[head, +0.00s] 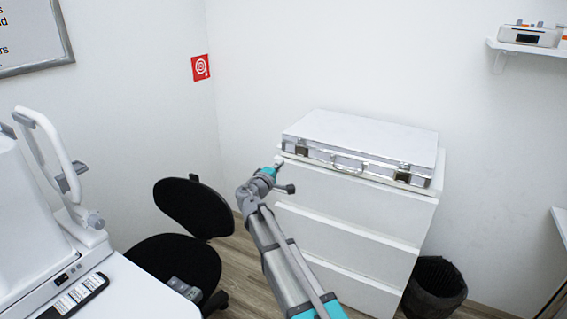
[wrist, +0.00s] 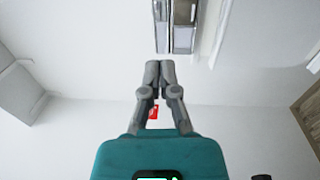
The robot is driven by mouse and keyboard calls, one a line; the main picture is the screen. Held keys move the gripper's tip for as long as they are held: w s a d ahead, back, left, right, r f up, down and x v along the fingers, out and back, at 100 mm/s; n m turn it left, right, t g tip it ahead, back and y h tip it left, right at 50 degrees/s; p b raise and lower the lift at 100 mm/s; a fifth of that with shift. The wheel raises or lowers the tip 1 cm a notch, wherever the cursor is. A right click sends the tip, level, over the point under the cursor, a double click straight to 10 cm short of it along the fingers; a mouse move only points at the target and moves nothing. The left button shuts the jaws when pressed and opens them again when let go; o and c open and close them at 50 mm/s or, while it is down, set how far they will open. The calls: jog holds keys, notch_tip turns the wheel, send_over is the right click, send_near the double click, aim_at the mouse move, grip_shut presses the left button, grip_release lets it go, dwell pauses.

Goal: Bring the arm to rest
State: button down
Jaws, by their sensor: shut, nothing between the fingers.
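My arm (head: 282,262) reaches up from the bottom of the head view and bends at the wrist in front of the white drawer unit. My gripper (wrist: 160,68) is in the middle of the wrist view, with its two grey fingertips together and nothing between them. In the head view the gripper is small and mostly hard to make out beside the teal wrist part (head: 265,174). It overlaps the left edge of the drawer unit in the picture; I cannot tell the gap between them.
A silver case (head: 365,132) lies closed on the white drawer unit (head: 345,215). A black chair (head: 192,207) stands left of my arm, near a white machine (head: 28,220). A black bin (head: 434,287) stands at right. A wall shelf (head: 530,50) holds a device.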

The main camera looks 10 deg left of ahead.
jog(key=shift+d, duration=0.1)
dwell(0.3)
jog(key=s+d+f+m+g, duration=0.3)
jog(key=s+d+f+g, duration=0.1)
jog(key=d, duration=0.4)
jog(key=s+d+f+m+g+h, duration=0.1)
jog(key=s+d+f+m+g, duration=0.25)
jog(key=d, duration=0.45)
jog(key=s+d+f+m+g, duration=0.3)
jog(key=s+d+f, duration=0.15)
jog(key=d, duration=0.45)
jog(key=s+d+f+m+g+y, duration=0.2)
jog(key=s+f+g+y, duration=0.2)
jog(key=s, duration=0.6)
jog(key=s+d+f+m+g+y, duration=0.2)
jog(key=s+d+f+g+y, duration=0.15)
jog(key=s, duration=0.55)
notch_tip(320, 180, up, 16)
jog(key=p, duration=1.7)
jog(key=shift+a+r, duration=0.15)
jog(key=shift+a, duration=0.15)
jog(key=shift+w, duration=0.15)
